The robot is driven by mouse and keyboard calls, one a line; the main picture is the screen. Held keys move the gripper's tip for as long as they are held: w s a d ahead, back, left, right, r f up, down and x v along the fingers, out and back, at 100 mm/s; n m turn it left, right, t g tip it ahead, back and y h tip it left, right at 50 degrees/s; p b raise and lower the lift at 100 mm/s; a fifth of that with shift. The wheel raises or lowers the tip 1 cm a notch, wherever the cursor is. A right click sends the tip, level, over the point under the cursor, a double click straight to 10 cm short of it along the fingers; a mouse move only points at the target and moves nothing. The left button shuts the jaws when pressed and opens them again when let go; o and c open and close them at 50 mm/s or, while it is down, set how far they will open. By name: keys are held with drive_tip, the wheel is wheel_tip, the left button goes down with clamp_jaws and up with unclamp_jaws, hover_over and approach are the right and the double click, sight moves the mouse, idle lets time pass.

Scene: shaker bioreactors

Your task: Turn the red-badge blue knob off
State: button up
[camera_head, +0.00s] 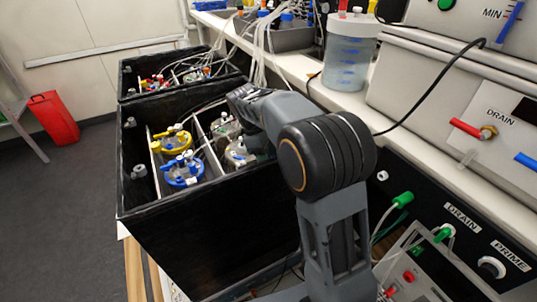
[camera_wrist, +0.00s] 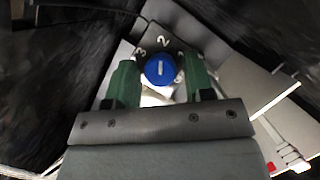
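A round blue knob (camera_wrist: 160,69) with a white line on its face shows in the wrist view, on a grey panel (camera_wrist: 172,32) with white numerals around it, including 3 and 2. The white line stands nearly upright in the picture, roughly toward the 2. My gripper (camera_wrist: 159,76) has its two green fingers apart, one on each side of the knob. Dark gaps seem to show beside the knob; contact cannot be told. No red badge can be made out on this panel. In the head view my arm reaches into the black box, and its gripper and the knob are hidden.
The black box (camera_head: 215,222) holds a yellow-lidded vessel (camera_head: 174,138), a blue-lidded vessel (camera_head: 182,172) and tubing. A bench with a clear jar (camera_head: 347,58) and panels with DRAIN and PRIME controls stands at right. Open floor (camera_head: 65,190) lies at left.

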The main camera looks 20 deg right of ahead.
drive_tip(key=c, duration=0.7)
drive_tip(key=shift+r+p, duration=0.1)
drive_tip(key=shift+p, duration=0.3)
